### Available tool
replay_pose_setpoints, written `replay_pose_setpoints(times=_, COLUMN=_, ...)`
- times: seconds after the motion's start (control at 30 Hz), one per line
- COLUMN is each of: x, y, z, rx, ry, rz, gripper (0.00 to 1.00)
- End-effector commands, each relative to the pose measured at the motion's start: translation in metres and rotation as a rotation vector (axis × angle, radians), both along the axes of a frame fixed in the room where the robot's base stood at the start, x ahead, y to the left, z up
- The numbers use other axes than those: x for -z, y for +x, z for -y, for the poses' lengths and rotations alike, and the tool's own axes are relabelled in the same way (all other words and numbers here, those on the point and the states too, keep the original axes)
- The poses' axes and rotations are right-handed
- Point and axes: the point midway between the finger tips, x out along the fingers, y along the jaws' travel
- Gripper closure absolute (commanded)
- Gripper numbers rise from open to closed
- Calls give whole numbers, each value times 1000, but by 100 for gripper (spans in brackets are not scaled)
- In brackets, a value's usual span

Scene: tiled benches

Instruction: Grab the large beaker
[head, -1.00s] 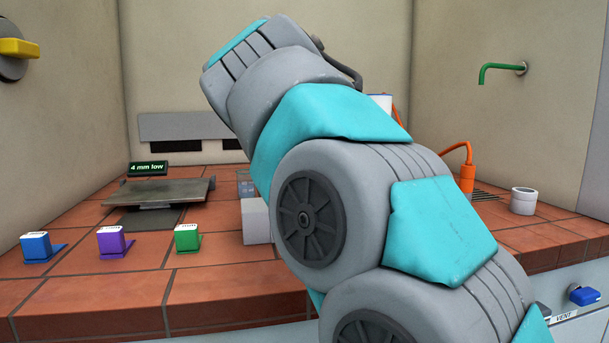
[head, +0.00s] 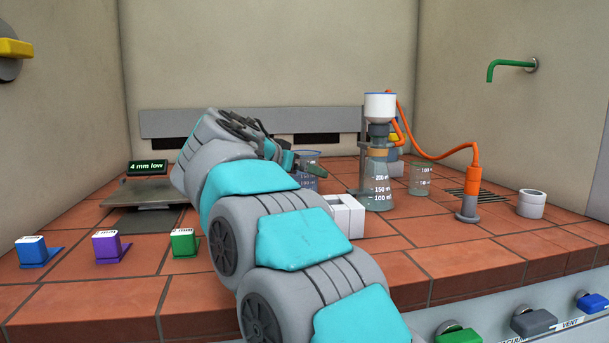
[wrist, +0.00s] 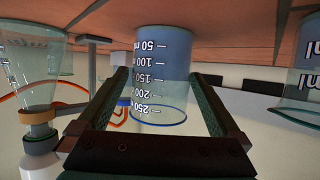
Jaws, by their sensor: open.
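A beaker with a blue rim and marks up to 250 ml (wrist: 163,50) stands upright on the bench, upside down in the wrist view. It also shows in the head view (head: 308,182), partly hidden by my gripper (head: 298,161). My gripper is open and empty; in the wrist view its two fingers (wrist: 165,80) flank this beaker, with space at both sides. I cannot tell how deep the beaker sits between them. A second marked beaker (wrist: 306,70) is cut off by the wrist view's right edge. It is not visible in the head view, so I cannot compare sizes.
A flask with a white funnel (head: 379,172) and orange hose stands to the beaker's right, with a small beaker (head: 420,179) behind. A white block (head: 346,215) sits in front. A dark plate (head: 150,192) and coloured blocks (head: 183,243) lie at left. The front right tiles are clear.

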Motion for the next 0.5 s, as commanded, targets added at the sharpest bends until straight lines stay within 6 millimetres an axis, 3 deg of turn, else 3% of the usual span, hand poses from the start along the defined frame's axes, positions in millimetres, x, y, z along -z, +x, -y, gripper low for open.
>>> replay_pose_setpoints(times=0.23, x=9, y=28, z=14, rx=1, ry=0, rz=-3, gripper=0)
replay_pose_setpoints(times=0.5, x=12, y=35, z=17, rx=1, ry=0, rz=0, gripper=0)
